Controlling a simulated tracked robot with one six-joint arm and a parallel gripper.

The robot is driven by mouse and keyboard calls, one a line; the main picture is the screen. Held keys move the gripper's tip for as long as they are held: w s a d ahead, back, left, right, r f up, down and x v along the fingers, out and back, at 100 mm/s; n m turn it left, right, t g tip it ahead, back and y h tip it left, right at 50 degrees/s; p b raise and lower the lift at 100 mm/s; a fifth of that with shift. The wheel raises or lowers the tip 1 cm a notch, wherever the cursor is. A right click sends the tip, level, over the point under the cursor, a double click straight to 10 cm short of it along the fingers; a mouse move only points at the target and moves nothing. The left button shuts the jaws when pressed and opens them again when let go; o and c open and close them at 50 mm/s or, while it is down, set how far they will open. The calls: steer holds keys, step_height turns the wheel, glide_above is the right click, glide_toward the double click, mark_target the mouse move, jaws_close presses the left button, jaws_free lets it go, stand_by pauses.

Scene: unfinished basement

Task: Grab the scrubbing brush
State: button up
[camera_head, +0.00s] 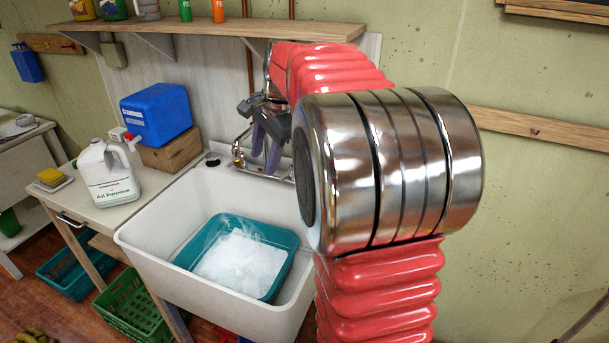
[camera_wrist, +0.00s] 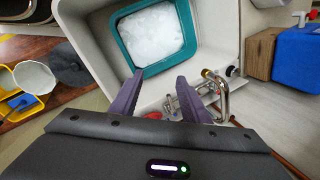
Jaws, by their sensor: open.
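I cannot make out a scrubbing brush for sure in either view. My gripper (camera_head: 266,150) hangs above the back edge of the white sink, near the tap, with its purple fingers apart. In the wrist view my gripper (camera_wrist: 159,80) is open, with nothing seen between its fingers. The white sink (camera_head: 150,245) holds a teal basin (camera_head: 283,262) filled with white suds (camera_head: 240,262), which could hide things. In the wrist view a small blue item (camera_wrist: 20,103) lies in a yellow container; I cannot tell what it is.
A white cleaner jug (camera_head: 108,175), a blue canister (camera_head: 157,113) on a wooden block and a yellow sponge (camera_head: 50,175) stand on the left counter. A wooden shelf (camera_head: 220,28) with bottles runs above.

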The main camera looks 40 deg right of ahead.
steer(key=w+d+f+m, duration=0.1)
steer(key=d+f+m, duration=0.3)
steer(key=d, duration=0.5)
steer(key=w+d+f+m, duration=0.1)
steer(key=d+f+m, duration=0.3)
steer(key=d, duration=0.6)
steer(key=d+f+m+y, duration=0.1)
steer(key=d+f+m, duration=0.4)
steer(key=d, duration=0.4)
steer(key=shift+w+d+f, duration=0.3)
steer(key=shift+w+f, duration=0.1)
steer(key=shift+x, duration=1.15)
steer(key=shift+x, duration=2.6)
steer(key=shift+w, duration=0.2)
steer(key=shift+r, duration=0.1)
steer(key=shift+c, duration=0.3)
